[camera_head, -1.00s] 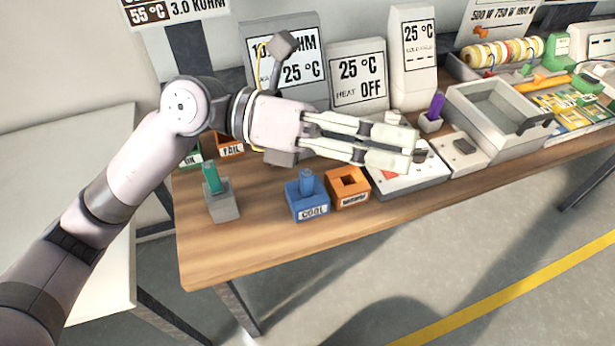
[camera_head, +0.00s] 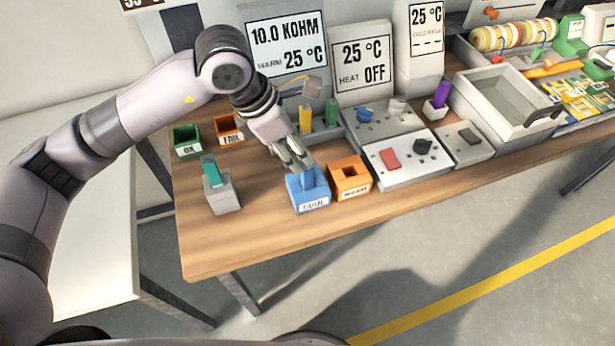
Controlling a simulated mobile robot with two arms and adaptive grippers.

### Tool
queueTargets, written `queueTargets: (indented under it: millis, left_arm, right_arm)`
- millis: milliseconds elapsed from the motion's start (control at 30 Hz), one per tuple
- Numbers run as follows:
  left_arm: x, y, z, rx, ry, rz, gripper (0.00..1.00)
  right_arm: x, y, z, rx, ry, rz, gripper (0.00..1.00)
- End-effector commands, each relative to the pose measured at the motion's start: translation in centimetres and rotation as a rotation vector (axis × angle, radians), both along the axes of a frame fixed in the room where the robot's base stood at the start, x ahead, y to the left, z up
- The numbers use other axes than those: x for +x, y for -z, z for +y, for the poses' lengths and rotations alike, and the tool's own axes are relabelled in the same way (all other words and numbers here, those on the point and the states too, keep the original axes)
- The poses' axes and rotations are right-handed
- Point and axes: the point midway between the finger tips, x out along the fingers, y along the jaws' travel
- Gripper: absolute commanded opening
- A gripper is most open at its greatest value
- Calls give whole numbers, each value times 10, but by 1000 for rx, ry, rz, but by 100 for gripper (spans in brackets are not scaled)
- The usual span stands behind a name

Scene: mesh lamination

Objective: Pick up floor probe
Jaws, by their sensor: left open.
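A blue holder (camera_head: 310,198) with a label that is hard to read stands near the front edge of the wooden table. A blue probe (camera_head: 308,178) stands upright in it; no probe is plainly marked as the floor probe. My left gripper (camera_head: 300,166) points down at the top of this blue probe. Its fingers are open, right by the probe's upper end. Whether they touch it or straddle it cannot be told. My right gripper is not in view.
An orange holder (camera_head: 351,186) stands close on the right of the blue one. A grey holder with a teal probe (camera_head: 211,172) stands to the left. Green (camera_head: 186,137) and orange (camera_head: 229,128) bins lie behind. A panel with a red switch (camera_head: 389,159) is to the right.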

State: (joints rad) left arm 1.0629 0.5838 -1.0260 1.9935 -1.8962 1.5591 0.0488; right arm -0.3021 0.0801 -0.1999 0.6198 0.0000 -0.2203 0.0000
Motion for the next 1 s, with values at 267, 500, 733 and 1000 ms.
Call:
queueTargets:
  millis: [267, 500, 733, 1000]
  left_arm:
    - [4, 26, -10, -1, 0, 0, 44]
    - [9, 52, -15, 1, -1, 6, 44]
    - [13, 75, -23, -2, 1, 1, 44]
    - [13, 76, -22, -1, 0, 0, 40]
  right_arm:
    - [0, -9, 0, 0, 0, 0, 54]
    - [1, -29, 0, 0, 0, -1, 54]
    - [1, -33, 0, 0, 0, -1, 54]
    - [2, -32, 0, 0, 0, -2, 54]
